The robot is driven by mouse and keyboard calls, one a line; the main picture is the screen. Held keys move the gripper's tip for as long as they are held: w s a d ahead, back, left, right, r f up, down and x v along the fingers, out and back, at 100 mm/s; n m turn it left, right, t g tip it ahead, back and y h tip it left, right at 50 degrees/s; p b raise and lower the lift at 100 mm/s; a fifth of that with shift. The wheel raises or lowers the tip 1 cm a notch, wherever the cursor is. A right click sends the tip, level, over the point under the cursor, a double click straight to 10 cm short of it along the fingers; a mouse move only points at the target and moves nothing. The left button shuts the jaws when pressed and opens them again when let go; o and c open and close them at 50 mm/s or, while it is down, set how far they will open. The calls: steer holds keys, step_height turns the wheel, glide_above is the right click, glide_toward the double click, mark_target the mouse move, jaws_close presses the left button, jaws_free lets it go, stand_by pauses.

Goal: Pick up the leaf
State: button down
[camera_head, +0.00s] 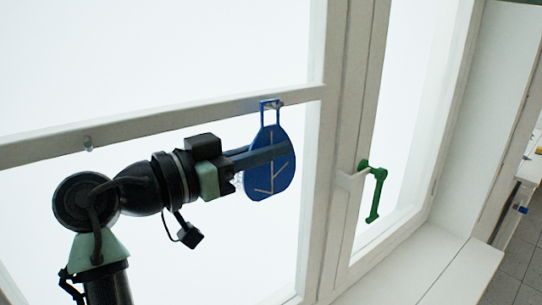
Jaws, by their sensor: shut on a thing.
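The leaf (270,179) is a flat blue oval with pale vein lines and a narrow blue loop at its top. The loop reaches up to a small hook on the white window crossbar, and I cannot tell whether it still bears on the hook. My gripper (279,153) comes from the left and is shut on the leaf, with a finger lying across its upper half. The leaf hangs about upright in front of the bright window pane. The finger hides part of the leaf, and the far finger is not clear.
A green window handle (375,190) sticks out on the frame to the right. A white sill (420,272) lies at the lower right. A counter stands at the far right edge.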

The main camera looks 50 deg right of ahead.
steer(key=shift+r, duration=0.45)
steer(key=shift+r+p, duration=0.35)
steer(key=shift+r, duration=0.15)
steer(key=s+a+b, duration=0.2)
steer(key=s, duration=0.6)
steer(key=s+a+b, duration=0.2)
steer(key=s+a, duration=0.1)
steer(key=s, duration=0.6)
steer(key=shift+a+f, duration=0.2)
steer(key=shift+a, duration=0.05)
